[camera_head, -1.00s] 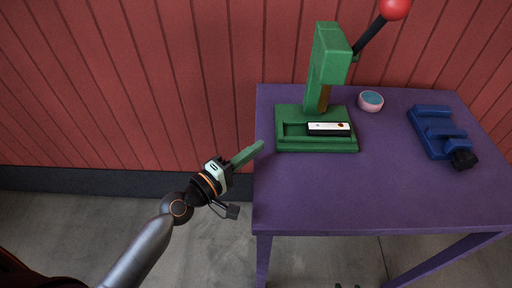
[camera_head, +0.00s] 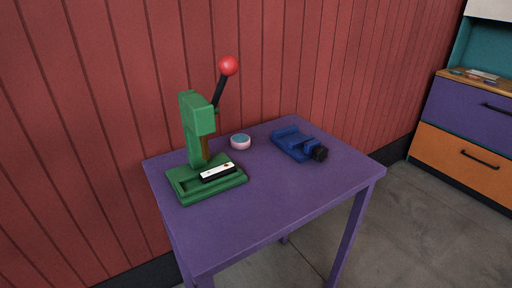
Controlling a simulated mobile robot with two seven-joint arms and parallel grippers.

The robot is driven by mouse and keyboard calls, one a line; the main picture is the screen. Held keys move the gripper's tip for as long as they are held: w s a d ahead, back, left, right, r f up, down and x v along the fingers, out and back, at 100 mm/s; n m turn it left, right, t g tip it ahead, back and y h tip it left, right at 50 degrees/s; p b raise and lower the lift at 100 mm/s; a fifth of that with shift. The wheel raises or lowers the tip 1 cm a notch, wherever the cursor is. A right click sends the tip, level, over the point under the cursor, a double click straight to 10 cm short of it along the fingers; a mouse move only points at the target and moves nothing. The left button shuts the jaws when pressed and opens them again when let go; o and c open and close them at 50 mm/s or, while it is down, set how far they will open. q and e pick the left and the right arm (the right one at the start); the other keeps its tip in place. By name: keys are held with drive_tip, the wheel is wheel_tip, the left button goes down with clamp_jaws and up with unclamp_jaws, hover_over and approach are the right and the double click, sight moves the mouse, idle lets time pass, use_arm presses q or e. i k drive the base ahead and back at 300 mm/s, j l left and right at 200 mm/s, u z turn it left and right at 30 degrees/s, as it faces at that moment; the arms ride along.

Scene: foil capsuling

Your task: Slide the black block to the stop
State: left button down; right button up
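A black block with a white top (camera_head: 217,173) sits in the tray-like base of the green press (camera_head: 197,120), on the left side of the purple table. The block lies at the front right of the base, below the press head. The press has a black lever with a red ball (camera_head: 228,66) raised up and to the right. I cannot tell whether the block touches a stop. Neither of my grippers shows in the head view.
The purple table (camera_head: 260,206) also holds a small pink and blue round dish (camera_head: 240,141) and a blue fixture (camera_head: 292,144) with a black knob (camera_head: 319,153). The table's front is clear. A red wall stands behind, and a drawer cabinet (camera_head: 466,124) stands at right.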

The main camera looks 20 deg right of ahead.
sight(208, 176)
drive_tip(key=l+u, duration=0.15)
drive_tip(key=u, duration=0.3)
drive_tip(key=l+u, duration=0.2)
drive_tip(key=u, duration=0.25)
drive_tip(key=l+u, duration=0.2)
drive_tip(key=u, duration=0.25)
drive_tip(key=k+l+u, duration=0.25)
drive_tip(key=l, duration=0.15)
drive_tip(key=k+l+u, duration=0.1)
drive_tip(key=l+u, duration=0.15)
drive_tip(key=l, duration=0.15)
drive_tip(key=k+l+u, duration=0.15)
drive_tip(key=l, duration=0.25)
drive_tip(key=k+l+u, duration=0.15)
drive_tip(key=k+l, duration=0.45)
drive_tip(key=l, duration=0.15)
drive_tip(key=k+l, duration=0.3)
drive_tip(key=l, duration=0.2)
drive_tip(key=k+l, duration=0.3)
drive_tip(key=l, duration=0.15)
